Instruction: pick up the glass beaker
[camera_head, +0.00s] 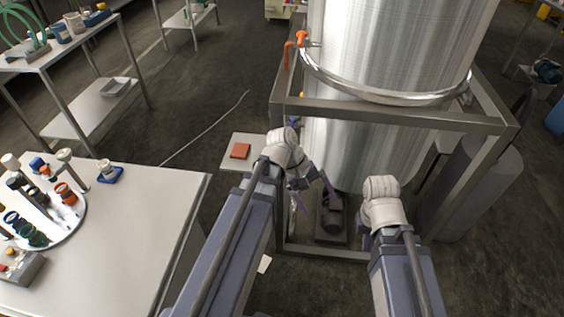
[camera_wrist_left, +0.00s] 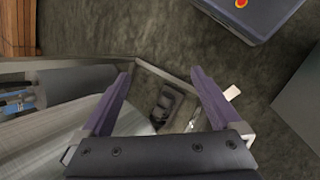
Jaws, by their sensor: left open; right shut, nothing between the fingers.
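I cannot make out the glass beaker for certain in either view. My left gripper (camera_head: 318,198) is at the front left of the steel tank frame (camera_head: 395,115), with its purple fingers spread. In the left wrist view the two fingers of this gripper (camera_wrist_left: 161,75) stand wide apart with nothing held between them. A dark motor-like unit (camera_head: 332,222) lies low beyond the fingers; it also shows between them in the left wrist view (camera_wrist_left: 166,106). My right gripper (camera_head: 367,240) is in front of the frame, shut and empty, mostly hidden by its own wrist.
A large steel tank (camera_head: 390,50) fills the frame. A white table (camera_head: 150,230) at the left bears a round tray (camera_head: 75,222) with several small items. A small low surface with an orange-red block (camera_head: 240,151) stands left of the frame. The floor between is mostly clear.

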